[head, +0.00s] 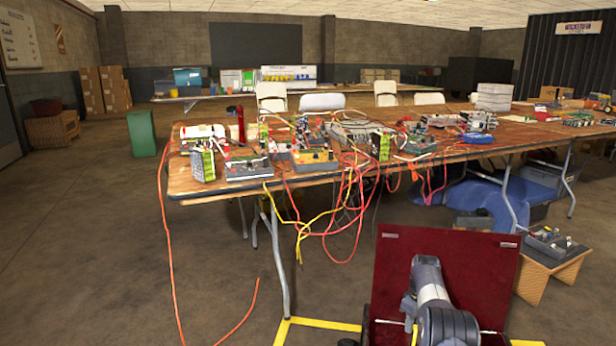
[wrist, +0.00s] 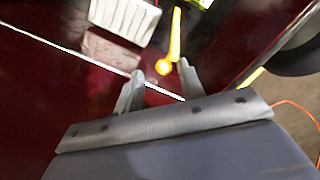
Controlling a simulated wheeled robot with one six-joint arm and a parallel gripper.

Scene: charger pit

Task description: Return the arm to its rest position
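My arm (head: 432,285) shows at the bottom right of the head view, in front of an upright dark red panel. Its gripper cannot be made out clearly there. In the wrist view my gripper (wrist: 160,72) has its two grey fingers apart, with nothing clearly held between them. A thin yellow piece with a rounded end (wrist: 164,67) shows in line with the gap. I cannot tell how far beyond the fingertips it lies.
The dark red panel (head: 392,255) stands close around my arm. A long table (head: 215,181) with electronics and hanging cables is ahead. A small wooden stand (head: 535,278) is at right. A white ribbed object (wrist: 124,16) shows in the wrist view. Open floor lies left.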

